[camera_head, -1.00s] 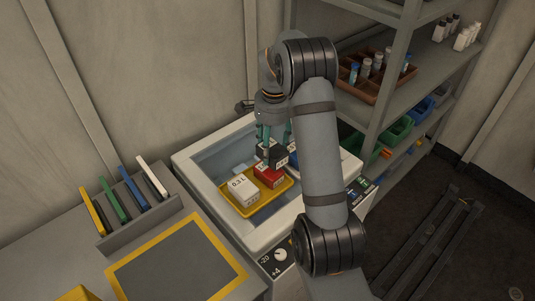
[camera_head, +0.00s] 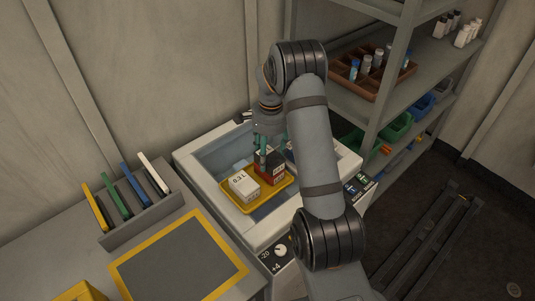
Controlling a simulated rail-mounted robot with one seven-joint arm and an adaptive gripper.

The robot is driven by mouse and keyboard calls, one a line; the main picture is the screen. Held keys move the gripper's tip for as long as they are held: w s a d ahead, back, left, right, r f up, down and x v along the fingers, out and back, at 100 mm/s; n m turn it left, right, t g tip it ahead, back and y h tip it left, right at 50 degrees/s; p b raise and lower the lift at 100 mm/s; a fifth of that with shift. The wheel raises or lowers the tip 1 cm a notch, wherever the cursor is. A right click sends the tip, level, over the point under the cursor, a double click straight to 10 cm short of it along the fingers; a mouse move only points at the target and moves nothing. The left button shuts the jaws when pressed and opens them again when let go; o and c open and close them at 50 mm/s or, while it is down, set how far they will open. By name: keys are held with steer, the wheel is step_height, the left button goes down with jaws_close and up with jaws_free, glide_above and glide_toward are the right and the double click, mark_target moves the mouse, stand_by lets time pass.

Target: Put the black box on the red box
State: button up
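The black box (camera_head: 270,160) is directly above the red box (camera_head: 273,178) and appears to rest on it. The red box stands in a yellow tray (camera_head: 254,208), and its upper part is hidden by the black box. My gripper (camera_head: 273,155) points down with its green fingers at the sides of the black box. It looks shut on the black box, though the far finger contact is partly hidden.
A white box (camera_head: 243,186) stands beside the red box in the tray. The tray lies inside an open white-rimmed chest (camera_head: 202,183). A rack of coloured panels (camera_head: 138,218) and a yellow-framed mat (camera_head: 180,262) are left. Shelves (camera_head: 408,98) rise at the right.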

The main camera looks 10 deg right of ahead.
mark_target(271, 154)
steer(key=o, duration=0.3)
steer(key=shift+r, duration=0.1)
step_height(271, 154, up, 12)
steer(key=shift+d, duration=0.25)
stand_by(0.3)
steer(key=f, duration=1.2)
steer(key=shift+s+a+f, duration=0.1)
steer(key=shift+a+f, duration=0.2)
steer(key=shift+f, duration=0.05)
steer(key=r, duration=0.3)
steer(key=r+b, duration=0.1)
steer(key=r, duration=0.1)
steer(key=shift+s+d+r, duration=0.1)
steer(key=shift+d, duration=0.2)
steer(key=shift+s+d+r, duration=0.1)
steer(key=shift+d+r, duration=0.1)
steer(key=shift+d, duration=0.15)
steer(key=shift+a, duration=0.1)
